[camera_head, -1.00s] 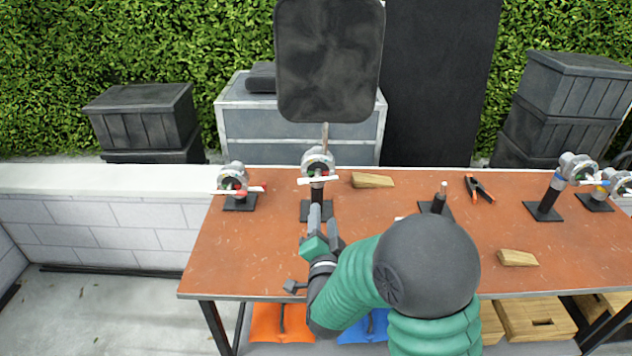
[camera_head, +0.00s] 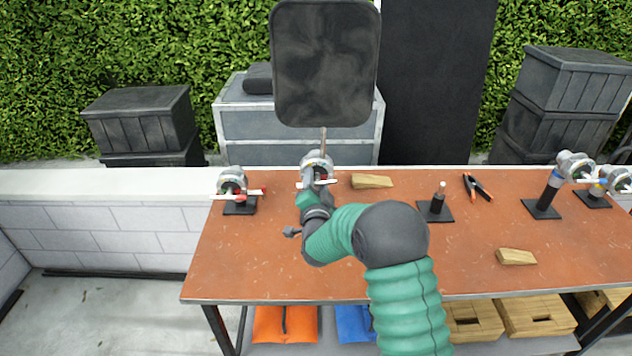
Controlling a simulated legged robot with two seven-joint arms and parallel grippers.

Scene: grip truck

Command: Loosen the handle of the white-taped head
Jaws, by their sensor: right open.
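A grey clamp head (camera_head: 316,160) with a pale handle bar stands on a black post near the table's back edge, left of centre. It has whitish parts, but I cannot make out tape on it for sure. My right gripper (camera_head: 315,178) is open right in front of this head and hides its lower part and post. I cannot tell whether the fingers touch or surround the handle. A second head (camera_head: 231,180) with a red-tipped white bar stands to its left. My left gripper is not in view.
Blue-banded heads (camera_head: 575,166) stand at the right end of the red-brown table (camera_head: 470,260). A dark panel (camera_head: 325,65) rises behind the middle head.

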